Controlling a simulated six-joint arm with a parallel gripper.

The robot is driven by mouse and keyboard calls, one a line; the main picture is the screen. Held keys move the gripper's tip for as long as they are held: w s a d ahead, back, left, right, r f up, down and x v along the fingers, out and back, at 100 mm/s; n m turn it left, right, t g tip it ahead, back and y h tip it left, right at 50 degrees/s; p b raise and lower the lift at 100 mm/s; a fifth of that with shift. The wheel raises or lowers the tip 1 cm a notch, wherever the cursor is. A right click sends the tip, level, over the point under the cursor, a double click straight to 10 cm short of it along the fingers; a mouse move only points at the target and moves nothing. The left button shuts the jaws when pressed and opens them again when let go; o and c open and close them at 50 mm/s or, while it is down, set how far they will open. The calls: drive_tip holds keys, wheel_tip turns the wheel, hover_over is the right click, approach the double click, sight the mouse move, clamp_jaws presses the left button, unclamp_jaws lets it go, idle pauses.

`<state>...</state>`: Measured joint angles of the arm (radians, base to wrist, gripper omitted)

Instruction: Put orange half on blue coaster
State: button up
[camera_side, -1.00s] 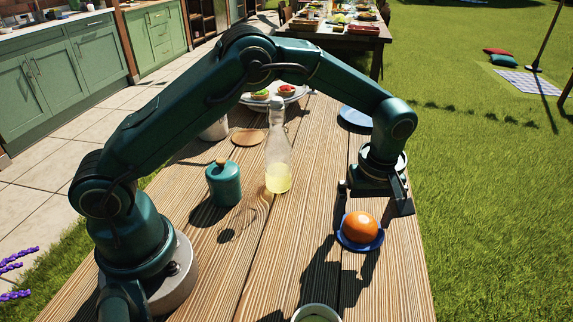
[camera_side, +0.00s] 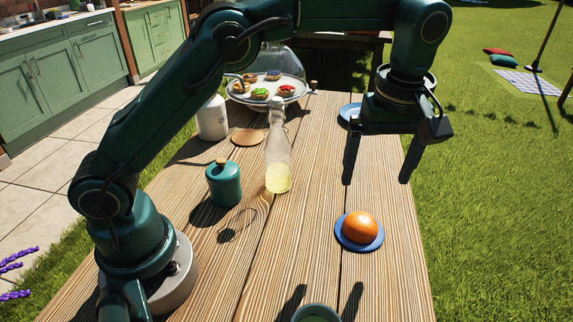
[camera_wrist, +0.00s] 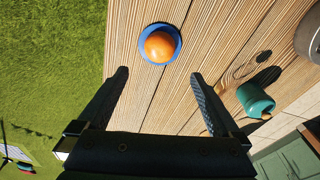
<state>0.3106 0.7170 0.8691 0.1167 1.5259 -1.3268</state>
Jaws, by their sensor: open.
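The orange half (camera_side: 360,227) rests on the blue coaster (camera_side: 343,243) on the wooden table, with the coaster's rim showing around it. In the wrist view the orange half (camera_wrist: 159,46) lies within the blue coaster (camera_wrist: 175,36), ahead of the fingers. My gripper (camera_side: 377,178) is open and empty, raised above the table and clear of the orange half. Its two spread fingers also show in the wrist view (camera_wrist: 159,76), with nothing between them.
A glass bottle (camera_side: 278,160) with yellow liquid and a teal lidded jar (camera_side: 224,185) stand left of the coaster. A wooden disc (camera_side: 247,138), a white bottle (camera_side: 212,120), a blue plate (camera_side: 348,112) and a tray of tarts (camera_side: 240,97) are farther back. A bowl (camera_side: 316,313) is at the near edge.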

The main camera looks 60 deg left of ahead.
drive_tip(key=s+a+r+m+t+h, duration=0.1)
drive_tip(key=s+a+r+m+t, duration=0.1)
drive_tip(key=s+a+r+m, duration=0.4)
drive_tip(key=s+a+f+m+t, duration=0.1)
drive_tip(key=s+f+m, duration=0.1)
drive_tip(key=s, duration=0.4)
drive_tip(key=s+a+f+m+t, duration=0.1)
drive_tip(key=s+m, duration=0.2)
drive_tip(key=s, duration=0.3)
drive_tip(key=shift+s+a+f+m+t, duration=0.3)
drive_tip(key=shift+a+f+t, duration=0.05)
drive_tip(key=shift+t, duration=0.05)
